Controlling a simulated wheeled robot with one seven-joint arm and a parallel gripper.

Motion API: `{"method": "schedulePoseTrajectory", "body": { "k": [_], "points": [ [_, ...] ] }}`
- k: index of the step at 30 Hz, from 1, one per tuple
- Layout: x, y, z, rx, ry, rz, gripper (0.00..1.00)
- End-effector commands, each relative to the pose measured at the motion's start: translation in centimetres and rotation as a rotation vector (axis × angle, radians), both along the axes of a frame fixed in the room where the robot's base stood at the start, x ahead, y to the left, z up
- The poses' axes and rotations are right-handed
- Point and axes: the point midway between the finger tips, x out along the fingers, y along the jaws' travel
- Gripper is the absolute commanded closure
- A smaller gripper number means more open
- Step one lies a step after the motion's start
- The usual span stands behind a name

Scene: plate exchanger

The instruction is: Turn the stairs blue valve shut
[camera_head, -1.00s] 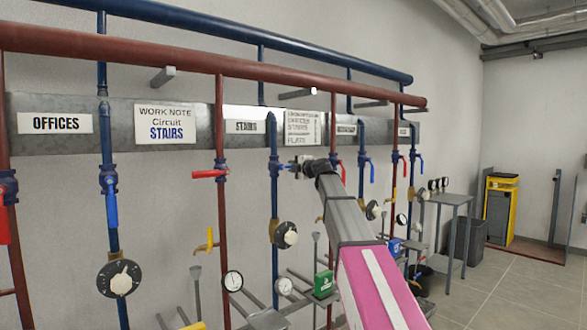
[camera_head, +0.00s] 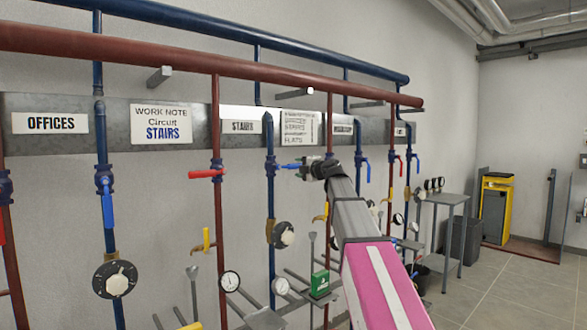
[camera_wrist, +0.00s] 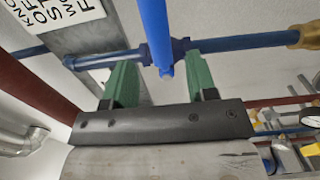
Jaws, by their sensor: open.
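The stairs blue valve (camera_head: 270,167) sits on the blue pipe just right of a wall sign that seems to read STAIRS (camera_head: 240,126). Its blue lever (camera_head: 291,166) points sideways, across the upright pipe, towards my gripper (camera_head: 303,167). In the wrist view the lever (camera_wrist: 157,35) crosses the blue pipe at about a right angle. My gripper (camera_wrist: 162,88) is open, with its green fingers apart on either side of the lever's line. I cannot tell whether a finger touches the lever.
A red pipe (camera_head: 216,110) with a red lever (camera_head: 206,174) stands to the left. Another blue valve lever (camera_head: 367,172) hangs down to the right. A work note (camera_head: 162,124) names the STAIRS circuit. Gauges and a green box (camera_head: 320,284) are below.

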Motion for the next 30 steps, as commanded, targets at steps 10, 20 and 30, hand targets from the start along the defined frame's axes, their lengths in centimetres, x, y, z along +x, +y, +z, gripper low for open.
{"method": "schedulePoseTrajectory", "body": {
  "k": [10,20,30],
  "points": [
    [-3.4,-2.4,0.0,0.0,-0.001,0.001,0.48],
    [-3.4,-2.4,-0.6,0.005,0.016,0.001,0.48],
    [-5.2,-1.9,-15.8,0.167,0.474,-0.049,0.48]
  ]
}}
